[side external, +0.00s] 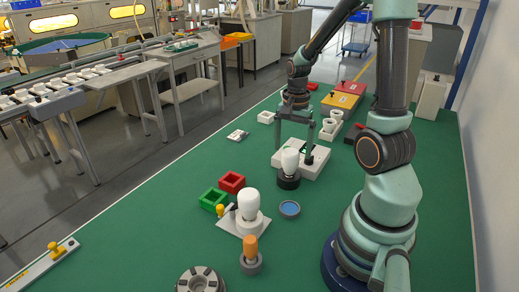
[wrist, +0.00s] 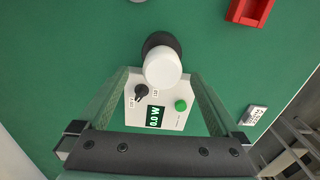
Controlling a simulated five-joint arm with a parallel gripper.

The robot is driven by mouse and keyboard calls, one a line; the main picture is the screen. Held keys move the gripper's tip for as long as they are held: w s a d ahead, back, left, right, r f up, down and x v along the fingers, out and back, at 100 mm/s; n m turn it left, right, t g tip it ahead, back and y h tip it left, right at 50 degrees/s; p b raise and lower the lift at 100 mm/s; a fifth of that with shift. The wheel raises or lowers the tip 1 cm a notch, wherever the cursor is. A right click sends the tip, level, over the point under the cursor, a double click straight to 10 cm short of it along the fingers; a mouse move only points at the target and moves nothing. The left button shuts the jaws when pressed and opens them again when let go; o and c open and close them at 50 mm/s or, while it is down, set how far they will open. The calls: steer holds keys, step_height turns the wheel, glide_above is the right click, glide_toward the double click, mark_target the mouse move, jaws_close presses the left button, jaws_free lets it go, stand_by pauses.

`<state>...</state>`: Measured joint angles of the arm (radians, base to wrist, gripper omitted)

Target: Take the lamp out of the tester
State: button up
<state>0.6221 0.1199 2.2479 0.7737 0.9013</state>
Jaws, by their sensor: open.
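The tester (side external: 312,160) is a white box with a black round socket (side external: 288,183) at its near end. A white lamp (side external: 290,160) stands upright in the socket. In the wrist view, the lamp (wrist: 163,68) is seen from above over the socket (wrist: 160,40). The tester panel (wrist: 175,122) shows a 0.0 W display, a black knob and a green button. My gripper (side external: 294,152) is open and empty, low over the tester. In the wrist view its two fingers (wrist: 160,75) point toward the lamp's left and right sides, with gaps; whether the tips reach lamp height is unclear.
A second white bulb shape (side external: 249,204) stands on a white plate with a yellow lever. Nearby are a red tray (side external: 232,182), a green tray (side external: 212,200), a blue-topped disc (side external: 289,208) and an orange piece in a grey holder (side external: 250,262).

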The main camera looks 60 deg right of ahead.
mark_target(290, 160)
steer(key=shift+w+a+f, duration=0.15)
steer(key=shift+f, duration=2.45)
steer(key=c, duration=1.4)
steer(key=shift+r, duration=0.1)
step_height(290, 160, up, 24)
steer(key=shift+r, duration=0.2)
